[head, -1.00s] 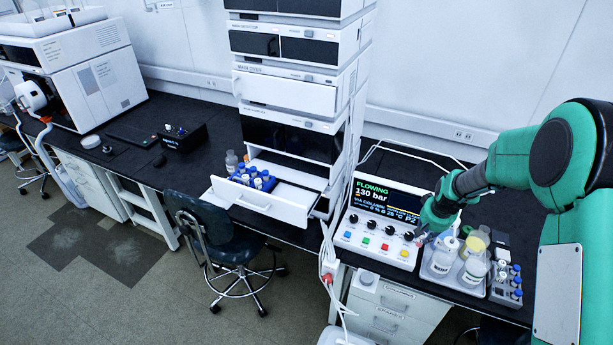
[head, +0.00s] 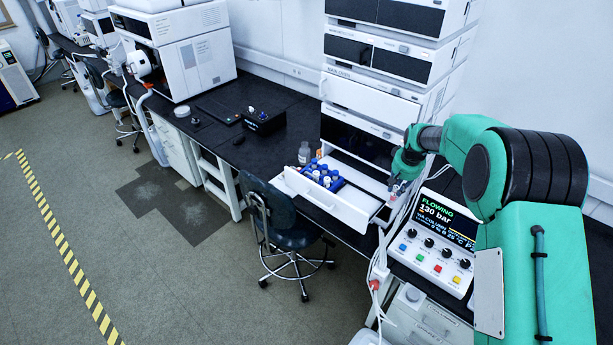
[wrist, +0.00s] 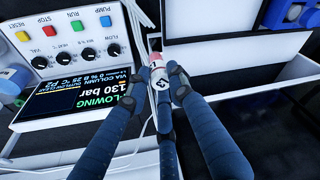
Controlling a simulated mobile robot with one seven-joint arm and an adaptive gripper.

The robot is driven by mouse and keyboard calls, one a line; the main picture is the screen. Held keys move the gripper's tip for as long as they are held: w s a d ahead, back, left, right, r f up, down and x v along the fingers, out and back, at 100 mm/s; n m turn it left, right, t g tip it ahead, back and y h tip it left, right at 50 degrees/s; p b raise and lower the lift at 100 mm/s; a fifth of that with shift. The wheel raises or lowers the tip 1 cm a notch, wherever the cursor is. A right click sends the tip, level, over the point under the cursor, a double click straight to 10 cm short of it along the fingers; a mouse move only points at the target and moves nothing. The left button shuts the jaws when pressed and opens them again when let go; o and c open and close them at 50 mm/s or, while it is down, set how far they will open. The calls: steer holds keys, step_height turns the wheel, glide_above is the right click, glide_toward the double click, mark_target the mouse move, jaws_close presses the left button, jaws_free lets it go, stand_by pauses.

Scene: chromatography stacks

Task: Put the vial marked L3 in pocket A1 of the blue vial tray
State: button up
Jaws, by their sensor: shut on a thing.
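My gripper (wrist: 159,76) is shut on a small vial (wrist: 157,68) with a white label and a pinkish-red cap. A dark mark shows on the label, but I cannot read it for sure. In the head view my gripper (head: 394,191) is small, in front of the instrument stack, to the right of the open drawer. The blue vial tray (head: 334,187) sits in that drawer and holds several vials with blue or white caps. Pocket A1 cannot be made out. In the wrist view a blue part (wrist: 309,18) at the upper right may be the tray.
The white drawer (head: 318,196) juts out from the instrument stack (head: 385,90). A control box with a screen (head: 440,235) stands right of it, with loose white tubing nearby. A clear bottle (head: 304,153) stands beside the tray. A chair (head: 280,212) is in front of the bench.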

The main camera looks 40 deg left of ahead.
steer(key=s+a+r+n+p, duration=0.1)
steer(key=s+a+r+p, duration=0.1)
steer(key=a, duration=0.9)
steer(key=s+a+r+n+p, duration=0.2)
steer(key=s+a, duration=0.3)
steer(key=a, duration=0.7)
steer(key=s+a+r+n+p, duration=0.1)
steer(key=s+a+r+p, duration=0.2)
steer(key=a, duration=0.9)
steer(key=shift+s+r+g+y, duration=0.4)
steer(key=shift+s, duration=0.05)
steer(key=shift+a, duration=0.1)
steer(key=shift+f, duration=0.1)
step_height(320, 180, down, 6)
steer(key=p, duration=0.1)
steer(key=shift+f, duration=0.1)
steer(key=shift+f+p, duration=0.4)
steer(key=shift+f, duration=1.4)
steer(key=shift+f, duration=0.15)
